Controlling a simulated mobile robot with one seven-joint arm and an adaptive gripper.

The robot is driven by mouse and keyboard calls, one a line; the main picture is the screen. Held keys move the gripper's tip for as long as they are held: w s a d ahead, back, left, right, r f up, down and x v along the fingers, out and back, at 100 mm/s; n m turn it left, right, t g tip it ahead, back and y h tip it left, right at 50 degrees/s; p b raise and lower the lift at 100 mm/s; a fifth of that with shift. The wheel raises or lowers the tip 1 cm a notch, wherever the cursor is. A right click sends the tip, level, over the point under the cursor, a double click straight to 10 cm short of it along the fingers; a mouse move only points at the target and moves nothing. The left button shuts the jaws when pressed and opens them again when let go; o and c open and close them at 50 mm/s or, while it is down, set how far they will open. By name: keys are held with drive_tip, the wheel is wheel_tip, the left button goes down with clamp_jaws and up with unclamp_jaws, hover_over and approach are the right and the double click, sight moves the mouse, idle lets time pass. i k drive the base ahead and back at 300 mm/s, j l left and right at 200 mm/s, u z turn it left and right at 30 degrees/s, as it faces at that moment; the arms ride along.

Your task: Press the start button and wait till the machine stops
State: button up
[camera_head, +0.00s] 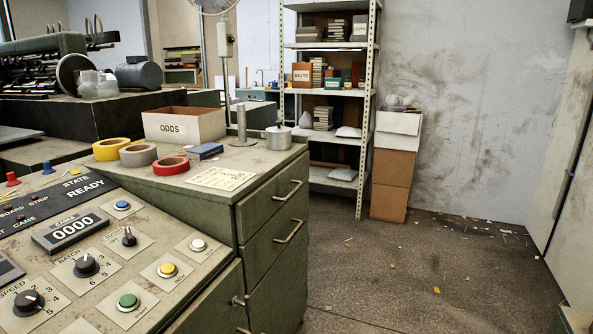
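The machine's control panel (108,255) slopes at the lower left. The green button (128,301), labelled START, sits near its front edge. A yellow button (167,269) is up and right of it, its label too small to read surely. A white button (198,244) and a blue button (122,205) are farther up. The counter (72,230) reads 0000 and the state display (86,187) reads READY. Black knobs for speed (28,302) and batch (86,265) are on the panel. My gripper is not in view.
A green cabinet (272,222) right of the panel carries tape rolls (138,156), an ODDS box (184,125) and a metal pot (278,137). Shelving (368,110) and stacked boxes (392,185) stand behind. The floor (420,270) at right is open with scattered scraps.

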sight(127, 300)
drive_tip(key=i+l, duration=1.25)
drive_tip(key=i, duration=0.15)
drive_tip(key=u, duration=2.25)
